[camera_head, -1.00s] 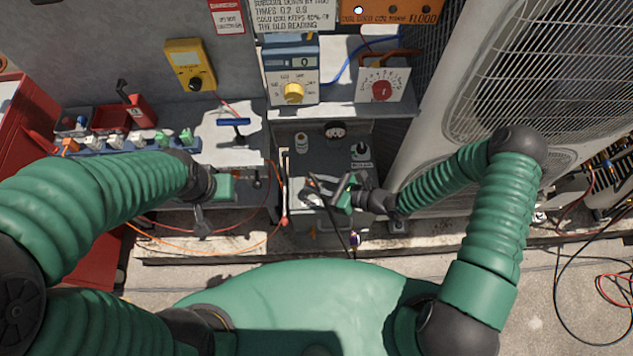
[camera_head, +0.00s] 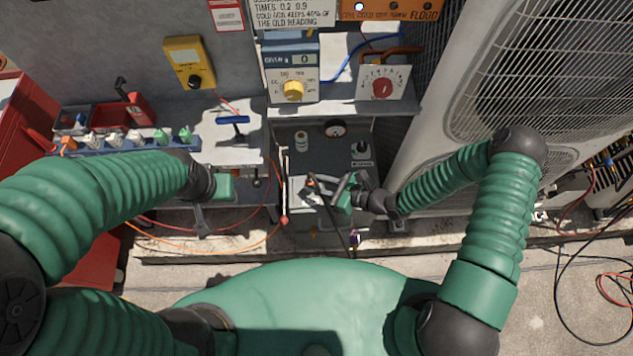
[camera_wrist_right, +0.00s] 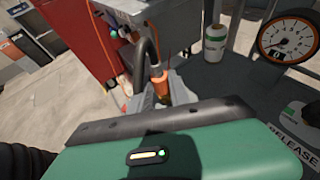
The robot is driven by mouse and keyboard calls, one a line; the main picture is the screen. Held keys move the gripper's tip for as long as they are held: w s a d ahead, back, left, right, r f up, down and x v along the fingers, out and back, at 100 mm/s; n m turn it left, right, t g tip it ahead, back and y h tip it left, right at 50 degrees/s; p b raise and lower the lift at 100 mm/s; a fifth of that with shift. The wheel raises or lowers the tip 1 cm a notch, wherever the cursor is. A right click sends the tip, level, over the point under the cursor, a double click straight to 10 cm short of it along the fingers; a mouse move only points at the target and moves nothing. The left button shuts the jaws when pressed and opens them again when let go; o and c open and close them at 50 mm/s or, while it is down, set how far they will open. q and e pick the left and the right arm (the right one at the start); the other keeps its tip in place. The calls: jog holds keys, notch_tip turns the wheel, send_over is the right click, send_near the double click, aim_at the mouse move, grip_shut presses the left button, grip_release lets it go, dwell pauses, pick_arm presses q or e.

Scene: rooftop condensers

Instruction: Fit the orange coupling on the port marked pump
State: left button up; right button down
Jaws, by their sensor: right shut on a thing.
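The orange coupling (camera_wrist_right: 161,84) is on the end of a dark hose in the right wrist view, between the grey fingertips of my right gripper (camera_wrist_right: 172,95). The gripper is shut on it. In the head view my right gripper (camera_head: 322,188) is over the grey bench unit at the centre, and its fingers hide most of the coupling. My left gripper (camera_head: 202,220) hangs at the left, apart from the unit; its jaws are too small to read. I cannot make out a label reading pump, so I cannot tell which port it is.
A round gauge (camera_wrist_right: 288,37) and a white cylinder (camera_wrist_right: 215,42) stand near my right gripper, with a RELEASE label (camera_wrist_right: 294,128). A row of coloured fittings (camera_head: 130,140), a yellow meter (camera_head: 190,63) and a blue dial box (camera_head: 291,75) lie behind. Loose cables (camera_head: 590,265) lie at right.

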jog(key=shift+f+b, duration=0.35)
jog(key=shift+f, duration=0.15)
dwell(0.4)
jog(key=c, duration=1.1)
grip_release()
jog(key=shift+c, duration=0.2)
jog(key=shift+r, duration=0.1)
notch_tip(320, 180, up, 7)
jog(key=p, duration=0.6)
jog(key=shift+r, duration=0.2)
